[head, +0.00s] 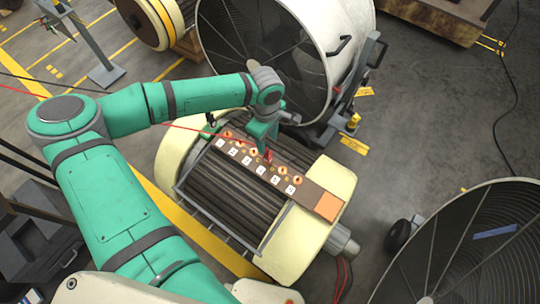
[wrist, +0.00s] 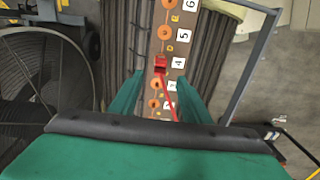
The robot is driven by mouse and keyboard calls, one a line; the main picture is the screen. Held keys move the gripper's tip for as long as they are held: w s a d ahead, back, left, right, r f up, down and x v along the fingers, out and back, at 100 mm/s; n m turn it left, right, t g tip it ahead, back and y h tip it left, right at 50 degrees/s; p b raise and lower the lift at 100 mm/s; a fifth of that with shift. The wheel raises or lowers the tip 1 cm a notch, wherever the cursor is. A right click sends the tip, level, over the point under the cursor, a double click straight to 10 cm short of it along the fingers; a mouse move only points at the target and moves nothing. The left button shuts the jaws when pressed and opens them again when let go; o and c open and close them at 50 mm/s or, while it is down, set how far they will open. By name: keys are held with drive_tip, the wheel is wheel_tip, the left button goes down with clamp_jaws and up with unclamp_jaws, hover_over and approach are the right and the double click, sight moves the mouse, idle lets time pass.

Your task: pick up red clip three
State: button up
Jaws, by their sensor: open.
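A red clip (wrist: 160,64) sits on the brown terminal strip (wrist: 151,52), beside the label that reads 4. A thin red lead runs from it toward my gripper's base. In the head view the red clip (head: 268,156) shows as a small red spot just below my gripper (head: 265,142). No number three is legible on the clip. In the wrist view my gripper (wrist: 160,76) is open, with one green finger on each side of the strip. The clip lies between and slightly beyond the fingertips, with visible gaps on both sides.
The strip lies across a cream motor-like body (head: 338,178) with dark ribs and carries several orange posts and white number labels. A grey rail (wrist: 252,62) runs alongside. A large caged fan (head: 275,50) stands close behind; another fan (head: 470,250) stands at lower right.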

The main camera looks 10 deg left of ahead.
sight(269, 151)
drive_tip(key=shift+a+f, duration=0.25)
drive_tip(key=shift+f, duration=0.05)
wheel_tip(269, 151, down, 4)
drive_tip(key=shift+f, duration=0.2)
drive_tip(key=f, duration=0.2)
drive_tip(key=d+f, duration=0.1)
drive_tip(key=f, duration=0.1)
drive_tip(key=shift+f, duration=0.3)
drive_tip(key=shift+s+a+f, duration=0.1)
drive_tip(key=shift+a+f, duration=0.2)
drive_tip(key=shift+f, duration=0.3)
drive_tip(key=shift+d, duration=0.1)
clamp_jaws()
